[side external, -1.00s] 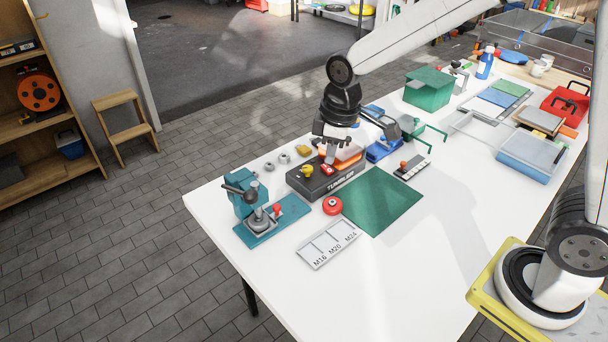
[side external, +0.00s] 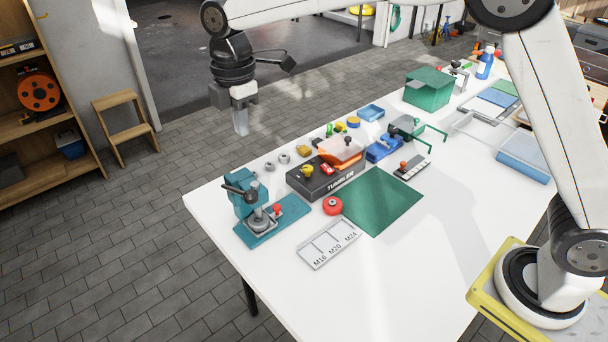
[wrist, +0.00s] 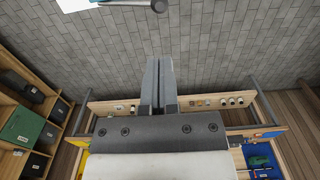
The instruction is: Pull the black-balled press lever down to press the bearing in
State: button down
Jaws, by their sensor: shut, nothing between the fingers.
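The teal bearing press (side external: 247,206) stands on its teal base near the left end of the white table. Its dark lever (side external: 238,190) sticks out to the left near the top of the press; the ball is too small to make out clearly. A grey bar with a dark round end (wrist: 158,5) shows at the top edge of the wrist view, apart from my fingers. My gripper (side external: 241,130) is shut and empty, pointing down, well above the press and touching nothing. Its closed fingers also show in the wrist view (wrist: 158,65). The bearing cannot be made out.
Right of the press are a black TUMBLER box (side external: 322,184), a red round knob (side external: 332,205), a labelled tray (side external: 328,244) and a green mat (side external: 375,200). Air around my gripper is clear.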

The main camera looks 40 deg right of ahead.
aim_at(251, 192)
notch_tip(251, 192, down, 14)
dwell(1.0)
jog(key=shift+s+f, duration=0.1)
dwell(0.4)
